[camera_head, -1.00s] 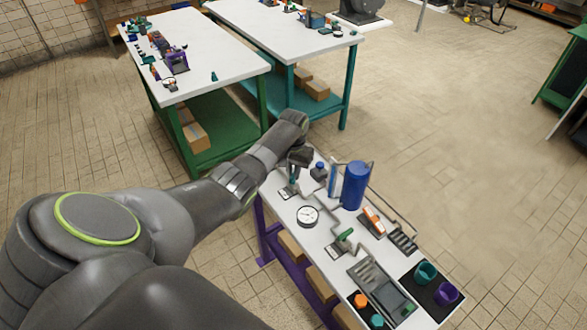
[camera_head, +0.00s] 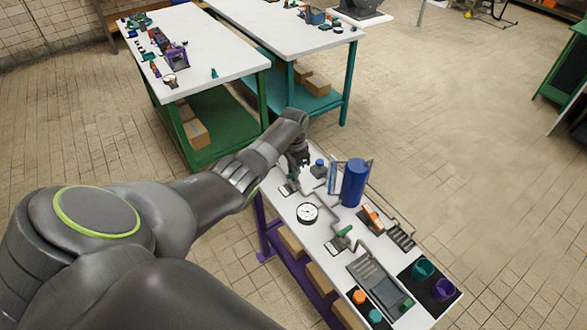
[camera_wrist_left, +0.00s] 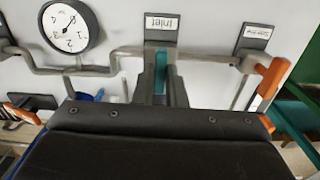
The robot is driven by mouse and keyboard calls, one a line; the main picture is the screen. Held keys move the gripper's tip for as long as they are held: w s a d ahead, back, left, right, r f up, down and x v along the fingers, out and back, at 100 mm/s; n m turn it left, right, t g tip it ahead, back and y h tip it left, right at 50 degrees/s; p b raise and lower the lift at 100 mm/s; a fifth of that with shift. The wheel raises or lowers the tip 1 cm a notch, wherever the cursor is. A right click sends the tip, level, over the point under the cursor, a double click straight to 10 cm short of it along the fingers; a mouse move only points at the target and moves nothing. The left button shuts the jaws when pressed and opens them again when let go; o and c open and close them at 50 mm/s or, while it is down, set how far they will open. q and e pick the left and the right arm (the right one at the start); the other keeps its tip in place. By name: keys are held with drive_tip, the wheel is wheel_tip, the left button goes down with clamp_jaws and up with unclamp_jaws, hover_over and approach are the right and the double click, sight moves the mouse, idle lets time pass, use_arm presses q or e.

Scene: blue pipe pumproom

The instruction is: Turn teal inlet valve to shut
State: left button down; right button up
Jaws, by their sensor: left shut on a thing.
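The teal inlet valve's handle (camera_wrist_left: 160,76) shows in the left wrist view, below the "Inlet" label (camera_wrist_left: 161,28) on the pipe. My left gripper (camera_wrist_left: 160,88) is shut on the handle, with one finger on each side of it. In the head view my left gripper (camera_head: 298,170) reaches down to the far left end of the white bench (camera_head: 325,238). There only a little of the teal handle shows beside the fingers. My gripper body hides the lower part of the wrist view. My right gripper is not in view.
A dial gauge (camera_head: 307,213), a blue cylinder (camera_head: 354,184), a green-handled valve (camera_head: 345,231) and an orange-handled part (camera_head: 371,218) stand along the bench pipes. In the wrist view an orange handle (camera_wrist_left: 268,84) is close on the right. Open floor lies right of the bench.

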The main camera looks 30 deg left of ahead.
use_arm(q)
drive_tip(key=shift+w+r, duration=0.1)
idle(0.3)
drive_tip(key=c, duration=1.5)
unclamp_jaws()
drive_tip(key=shift+r, duration=0.35)
wheel_tip(320, 180, up, 17)
drive_tip(key=shift+f+b, duration=0.15)
drive_tip(key=shift+b, duration=0.65)
drive_tip(key=shift+f, duration=0.1)
